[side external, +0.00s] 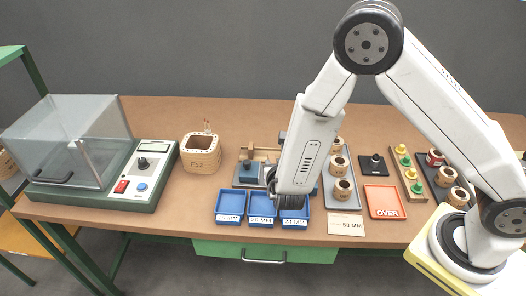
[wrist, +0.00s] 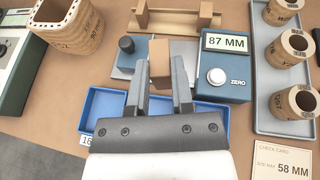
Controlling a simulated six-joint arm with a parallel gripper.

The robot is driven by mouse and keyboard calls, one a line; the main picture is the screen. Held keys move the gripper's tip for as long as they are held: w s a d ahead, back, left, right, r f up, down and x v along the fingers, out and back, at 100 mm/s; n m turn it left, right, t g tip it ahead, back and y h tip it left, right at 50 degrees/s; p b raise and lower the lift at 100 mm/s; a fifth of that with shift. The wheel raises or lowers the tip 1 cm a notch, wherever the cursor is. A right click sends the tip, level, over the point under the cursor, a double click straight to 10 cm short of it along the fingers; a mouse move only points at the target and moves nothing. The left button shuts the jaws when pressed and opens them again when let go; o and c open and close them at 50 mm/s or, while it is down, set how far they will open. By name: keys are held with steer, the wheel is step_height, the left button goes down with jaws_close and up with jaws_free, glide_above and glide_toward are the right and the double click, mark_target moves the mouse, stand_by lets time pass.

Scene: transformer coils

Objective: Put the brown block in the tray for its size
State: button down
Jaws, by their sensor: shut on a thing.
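The brown block (wrist: 159,52) stands upright between the two fingers of my gripper (wrist: 162,65) in the wrist view, and the gripper is shut on it. It is over the grey measuring gauge, beside the blue display box (wrist: 225,85), which reads 87 MM. I cannot tell whether the block touches the gauge. In the side view my gripper (side external: 272,182) is at the gauge, and the arm hides the block. Three blue trays stand in a row in front: left (side external: 229,203), middle (side external: 262,204) and right (side external: 295,212). A red tray (side external: 385,203) is marked OVER.
A check card (wrist: 284,166) reads SIZE MAX 58 MM. A grey tray (wrist: 262,98) of wound coils stands right of the gauge. A large coil (side external: 200,154) and a clear-lidded tester (side external: 95,150) stand left. A wooden stand (wrist: 178,20) is behind the gauge.

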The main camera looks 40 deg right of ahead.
steer(key=shift+s+a+f+n+t+y, duration=0.2)
steer(key=shift+s+a+f+n+y, duration=0.2)
steer(key=shift+a+f, duration=0.5)
steer(key=shift+s+a+f+n+t+y, duration=0.2)
steer(key=shift+s+a+f+n+y, duration=0.2)
steer(key=shift+a+f, duration=0.5)
steer(key=shift+s+a+f+n+t+y, duration=0.25)
steer(key=shift+s+a+f+y, duration=0.2)
steer(key=shift+a+f, duration=0.45)
steer(key=shift+d+f, duration=0.1)
steer(key=shift+f, duration=0.05)
steer(key=shift+f, duration=1.7)
steer(key=shift+f, duration=0.15)
steer(key=c, duration=0.5)
jaws_free()
